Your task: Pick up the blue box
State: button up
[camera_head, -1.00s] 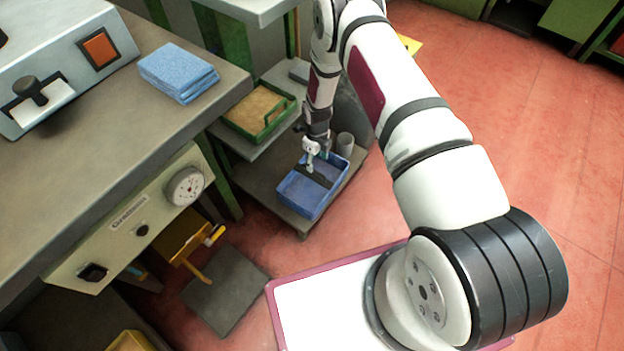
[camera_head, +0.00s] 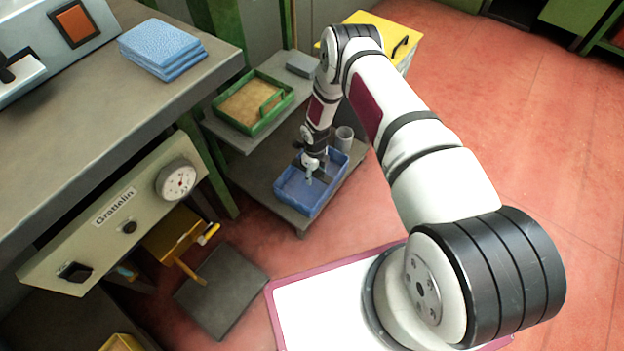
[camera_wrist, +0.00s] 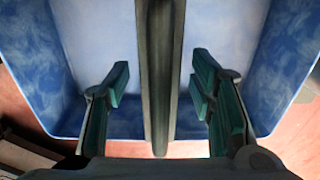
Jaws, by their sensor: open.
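The blue box (camera_head: 290,190) is an open-topped tray on the lower shelf of a grey stand in the head view. In the wrist view the blue box (camera_wrist: 104,40) fills most of the picture, with a dark bar, seemingly its handle (camera_wrist: 160,70), running across its middle. My gripper (camera_head: 318,176) is over the box in the head view. In the wrist view my gripper (camera_wrist: 160,90) is open, with one green-padded finger on each side of the bar and a gap on both sides. Whether the fingertips reach below the bar's top, I cannot tell.
The grey lower shelf (camera_head: 262,180) bears the box and a grey cup (camera_head: 344,138) close behind it. A green tray (camera_head: 237,125) sits on the higher shelf to the left. A yellow-topped cabinet (camera_head: 384,32) stands behind. Open red floor (camera_head: 540,120) lies to the right.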

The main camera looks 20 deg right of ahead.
grip_shut()
jog(key=shift+r, duration=0.1)
